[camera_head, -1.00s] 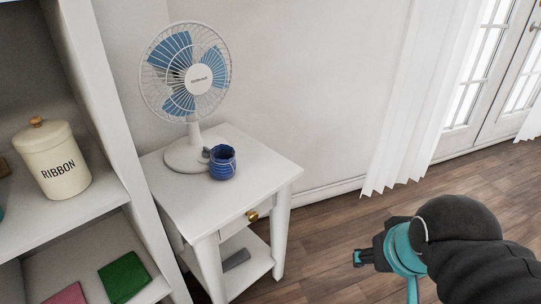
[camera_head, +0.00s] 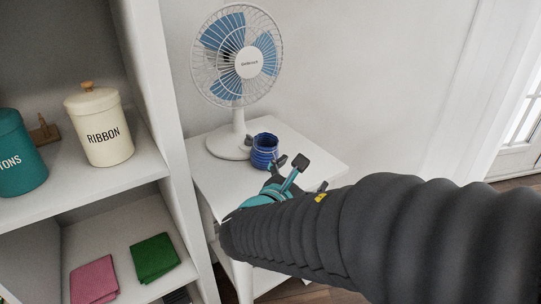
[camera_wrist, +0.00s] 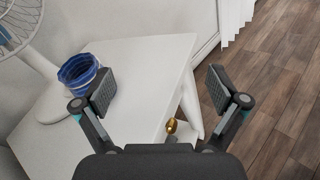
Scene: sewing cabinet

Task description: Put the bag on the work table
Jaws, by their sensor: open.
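A small blue, banded, round open-topped object (camera_head: 265,151) stands on the white side table (camera_head: 313,150) in front of the fan. I cannot tell for sure whether it is the bag or a cup. It also shows in the wrist view (camera_wrist: 78,71), close beside my left finger. My gripper (camera_head: 296,172) is open and empty near the side table, just in front of the blue object. In the wrist view my gripper (camera_wrist: 160,88) has its fingers wide apart, with the table corner between them. No separate work table is recognisable.
A white fan (camera_head: 239,70) stands behind the blue object. A brass drawer knob (camera_wrist: 171,126) is on the table's front. A shelf at left holds a ribbon jar (camera_head: 99,128), a teal jar (camera_head: 20,155), green cloth (camera_head: 154,258) and pink cloth (camera_head: 94,280).

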